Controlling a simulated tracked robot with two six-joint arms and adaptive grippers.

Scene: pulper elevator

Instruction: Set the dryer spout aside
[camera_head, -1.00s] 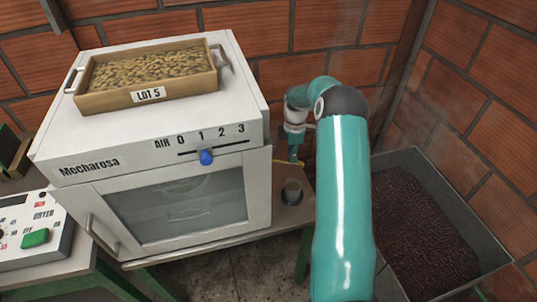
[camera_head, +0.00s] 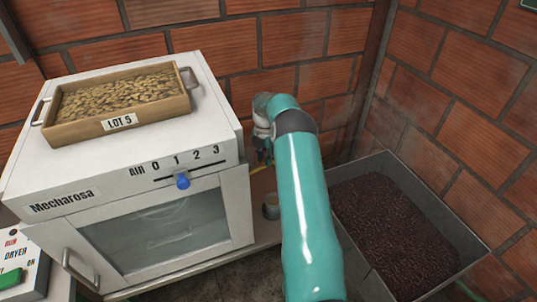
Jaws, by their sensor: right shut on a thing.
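The white Mecharosa dryer (camera_head: 125,190) stands at the left with its glass door closed. My right arm reaches in from the bottom, and my right gripper (camera_head: 264,156) is beside the dryer's right side, near the back wall. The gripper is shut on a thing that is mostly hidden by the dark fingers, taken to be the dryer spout. A thin yellow strip shows just below the fingers. A small grey cup-like cylinder (camera_head: 271,206) stands on the shelf below the gripper, apart from it. My left gripper is out of view.
A wooden LOT 5 tray (camera_head: 90,132) of beans sits on the dryer. A metal bin (camera_head: 345,168) of dark red cherries stands at the right. A control panel (camera_head: 18,268) is at the lower left. Brick walls close off the back and right.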

